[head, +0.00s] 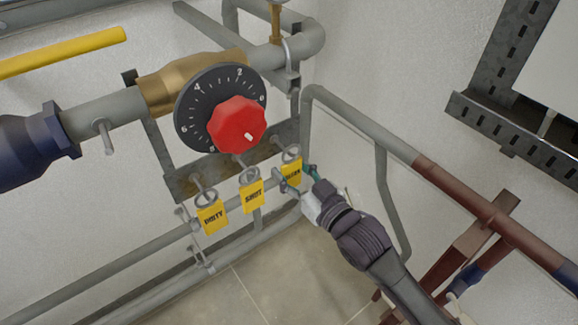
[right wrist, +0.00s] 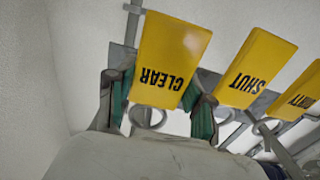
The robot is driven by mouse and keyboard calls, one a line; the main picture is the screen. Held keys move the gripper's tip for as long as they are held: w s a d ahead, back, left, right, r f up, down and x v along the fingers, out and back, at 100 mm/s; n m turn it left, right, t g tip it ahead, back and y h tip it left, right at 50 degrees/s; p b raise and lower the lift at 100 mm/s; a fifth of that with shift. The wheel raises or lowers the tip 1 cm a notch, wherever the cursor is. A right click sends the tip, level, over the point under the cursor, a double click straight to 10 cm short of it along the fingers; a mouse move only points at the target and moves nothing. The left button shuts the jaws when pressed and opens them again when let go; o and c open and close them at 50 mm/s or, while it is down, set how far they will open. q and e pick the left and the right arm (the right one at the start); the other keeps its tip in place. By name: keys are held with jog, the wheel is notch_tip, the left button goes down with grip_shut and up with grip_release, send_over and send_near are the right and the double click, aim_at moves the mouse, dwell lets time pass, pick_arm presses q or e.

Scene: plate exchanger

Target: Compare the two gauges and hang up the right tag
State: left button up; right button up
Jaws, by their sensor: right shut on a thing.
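Three yellow tags hang in a row by metal rings from a grey rail: DIRTY (head: 211,218), SHUT (head: 252,197) and CLEAR (head: 291,172). My right gripper (head: 297,180) is at the CLEAR tag. In the right wrist view, the CLEAR tag (right wrist: 168,60) and its ring lie between the green-padded fingers (right wrist: 158,105), which are shut on it. The SHUT tag (right wrist: 256,66) and DIRTY tag (right wrist: 296,98) show to its right there. My left gripper is not in view. No gauge face is recognisable in these views.
A black numbered dial with a red knob (head: 237,124) sits on the brass fitting above the tags. Grey pipes (head: 120,265) run below and beside them. A brown-red pipe (head: 470,200) and a slotted metal frame (head: 520,125) stand at the right. The tiled floor (head: 300,275) is open.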

jog(key=p+v, duration=0.2)
jog(key=v, duration=0.5)
jog(key=shift+r, duration=0.2)
dwell(0.6)
dwell(1.0)
